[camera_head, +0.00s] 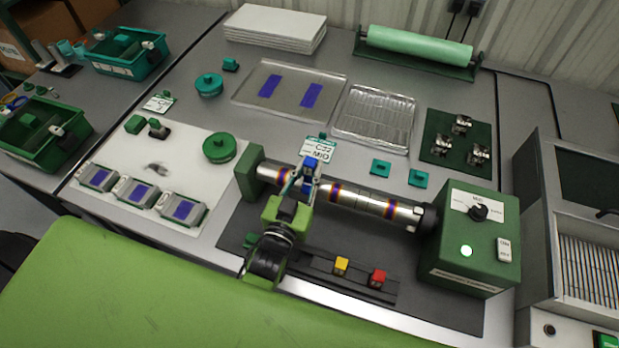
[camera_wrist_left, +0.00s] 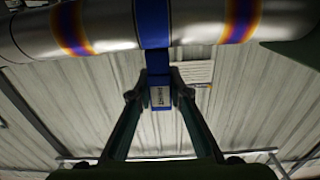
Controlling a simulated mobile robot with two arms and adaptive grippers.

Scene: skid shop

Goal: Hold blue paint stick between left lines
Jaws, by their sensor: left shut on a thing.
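The blue paint stick (camera_head: 309,166) is upright in my left gripper (camera_head: 305,186), which is shut on it at the metal pipe (camera_head: 355,197). In the left wrist view, the labelled stick (camera_wrist_left: 160,97) sits between the fingertips of my left gripper (camera_wrist_left: 160,85). A blue strip crosses the pipe (camera_wrist_left: 195,22) above it; I cannot tell whether this is stick or paint. It lies between two purple-and-orange bands, the left band (camera_wrist_left: 70,27) and the right band (camera_wrist_left: 240,20). Contact with the pipe is unclear. My right gripper is not in view.
A yellow block-topped stick (camera_head: 341,265) and a red one (camera_head: 377,278) stand in a dark rack in front of the pipe. A green control box (camera_head: 468,240) with a knob and lit green lamp is at the pipe's right end. A label card (camera_head: 319,150) stands behind.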

